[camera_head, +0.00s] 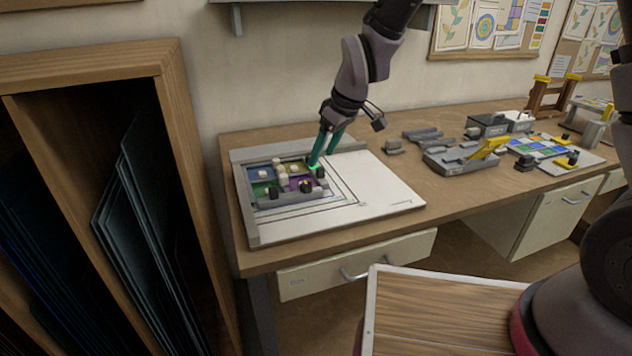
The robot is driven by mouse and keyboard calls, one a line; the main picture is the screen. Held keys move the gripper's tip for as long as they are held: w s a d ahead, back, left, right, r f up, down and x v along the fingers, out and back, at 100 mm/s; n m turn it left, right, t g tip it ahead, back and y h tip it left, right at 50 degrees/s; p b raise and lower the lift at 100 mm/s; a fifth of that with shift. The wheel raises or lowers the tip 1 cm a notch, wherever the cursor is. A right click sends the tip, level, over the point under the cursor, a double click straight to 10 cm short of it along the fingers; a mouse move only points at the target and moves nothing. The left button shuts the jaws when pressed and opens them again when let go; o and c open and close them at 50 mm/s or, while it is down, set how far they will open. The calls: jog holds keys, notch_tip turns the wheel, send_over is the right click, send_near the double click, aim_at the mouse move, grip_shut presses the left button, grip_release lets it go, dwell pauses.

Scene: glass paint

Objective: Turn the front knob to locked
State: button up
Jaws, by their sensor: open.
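A pale board (385,192) with grey edge bars lies on the wooden workbench and bears a small panel of coloured glass pieces. Dark knobs stand along the panel: one at the front left (273,192), one at the front middle (305,186) and one at the right side (320,173). I cannot tell which is the front knob or which way each is turned. My gripper (318,160) has green fingers and points down at the panel's right rear, just above the right-side knob. It is open and holds nothing visible. Contact with the knob cannot be made out.
Grey tools (423,135), a grey device with a yellow lever (465,158) and a second coloured glass panel (538,148) lie to the right on the bench. A wooden rack (180,130) of glass sheets stands at the left. The board's right part is clear.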

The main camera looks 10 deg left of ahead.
aim_at(309, 185)
jog(key=x, duration=1)
jog(key=shift+f, duration=0.35)
grip_shut()
